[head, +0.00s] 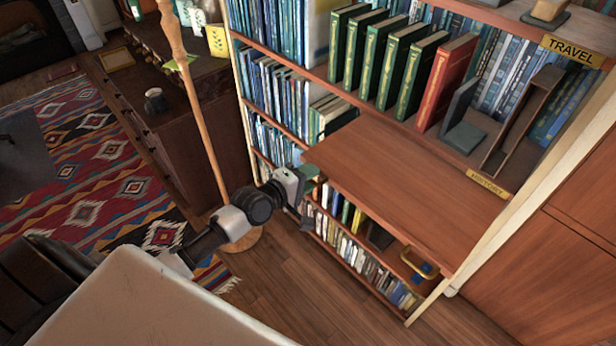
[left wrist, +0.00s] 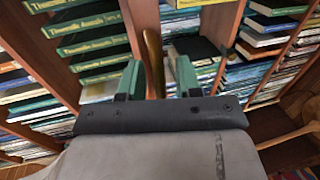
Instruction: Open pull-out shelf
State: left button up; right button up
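The pull-out shelf (head: 405,175) is a wide reddish-brown board in the bookcase. It sticks out in front of the books above it. A brass handle (head: 420,263) hangs at the right part of its front, with nothing on it. My left gripper (head: 309,178) is at the left end of the board's front edge. In the left wrist view its two green fingers (left wrist: 158,78) stand apart, with a brass-coloured strip (left wrist: 153,55), seemingly a second handle, between them. A gap shows on the strip's right side. My right gripper is in neither view.
Green and red books (head: 393,65) and bookends (head: 465,130) stand behind the board. Lower shelves (head: 345,245) hold more books. A wooden pole stand (head: 200,110) is left of my left arm, near a dark cabinet (head: 165,120) and patterned rug (head: 95,175). The floor before the bookcase is clear.

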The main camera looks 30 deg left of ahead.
pick_arm(q)
jog(key=b+v, duration=0.1)
jog(key=v, duration=1)
jog(key=shift+b, duration=0.4)
jog(key=shift+w+f, duration=0.1)
jog(key=shift+f, duration=0.15)
jog(key=s+a+f+m+g+y+b, duration=0.1)
jog(key=s+f+m+g+y, duration=0.15)
jog(key=f, duration=0.85)
jog(key=s+a+f+m+g+y, duration=0.15)
jog(key=s+f, duration=0.25)
jog(key=f, duration=0.7)
jog(key=s+a+f+m+g+y+b, duration=0.15)
jog(key=s+f, duration=0.25)
jog(key=f, duration=0.6)
jog(key=s+d+f+m+g, duration=0.4)
jog(key=s+f, duration=0.5)
jog(key=s, duration=0.3)
jog(key=s+d+f+m+g, duration=0.4)
jog(key=s+f+m, duration=0.3)
jog(key=s, duration=0.6)
notch_tip(320, 180, down, 3)
jog(key=shift+s+d+r, duration=0.2)
jog(key=shift+s+d, duration=0.05)
jog(key=shift+d, duration=0.5)
